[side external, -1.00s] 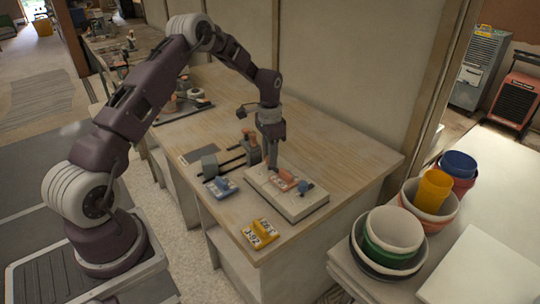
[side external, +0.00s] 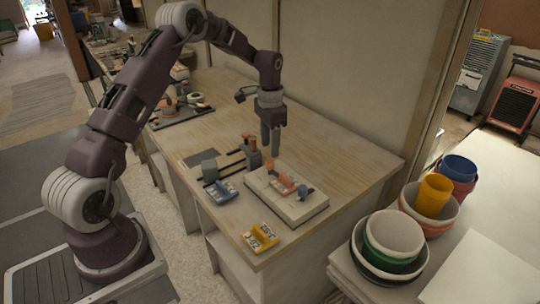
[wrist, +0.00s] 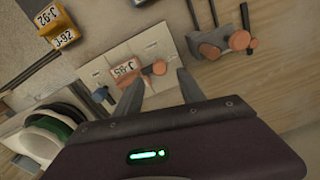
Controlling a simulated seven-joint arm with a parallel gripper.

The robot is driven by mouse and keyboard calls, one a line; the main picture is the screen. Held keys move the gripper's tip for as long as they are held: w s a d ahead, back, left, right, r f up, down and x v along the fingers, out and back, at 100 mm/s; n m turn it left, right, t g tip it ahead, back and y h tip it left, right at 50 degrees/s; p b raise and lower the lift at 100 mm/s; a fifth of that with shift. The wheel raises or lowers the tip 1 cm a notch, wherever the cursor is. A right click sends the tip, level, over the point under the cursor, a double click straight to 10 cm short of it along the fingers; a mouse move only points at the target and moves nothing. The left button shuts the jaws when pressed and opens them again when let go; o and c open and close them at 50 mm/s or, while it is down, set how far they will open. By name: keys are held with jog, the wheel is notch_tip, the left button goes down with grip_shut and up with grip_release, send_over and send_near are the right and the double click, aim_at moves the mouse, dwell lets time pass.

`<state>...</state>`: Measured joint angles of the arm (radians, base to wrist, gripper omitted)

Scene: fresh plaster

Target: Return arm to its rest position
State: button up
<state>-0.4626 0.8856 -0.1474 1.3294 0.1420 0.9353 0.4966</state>
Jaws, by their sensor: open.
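My gripper (side external: 271,143) hangs above the wooden workbench (side external: 345,155), pointing down, its fingers empty and apart in the wrist view (wrist: 165,90). Below it on the bench is a pale flat board (side external: 295,212) with an orange-handled piece (side external: 285,185) and a small blue piece (side external: 304,190) on it. The gripper is clear of the board and touches nothing.
A dark clamp-like fixture with rods (side external: 232,165) stands left of the board. The bench's right part is clear.

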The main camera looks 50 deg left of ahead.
jog(key=shift+r, duration=0.55)
jog(key=shift+d+r, duration=0.15)
jog(key=shift+r, duration=0.2)
jog(key=s+d+r+t+y, duration=0.1)
jog(key=s+d+r, duration=0.5)
jog(key=r, duration=0.3)
jog(key=s+d+r+t, duration=0.2)
jog(key=s+d+r, duration=0.35)
jog(key=r, duration=0.35)
jog(key=s+d+n+t, duration=0.1)
jog(key=s+d, duration=0.2)
jog(key=s, duration=0.7)
jog(key=s+d+n+t+h, duration=0.1)
jog(key=s+d, duration=0.2)
jog(key=s, duration=0.7)
jog(key=shift+s+d+r+t, duration=0.25)
jog(key=shift+d+r+t, duration=0.05)
jog(key=shift+d+r, duration=0.1)
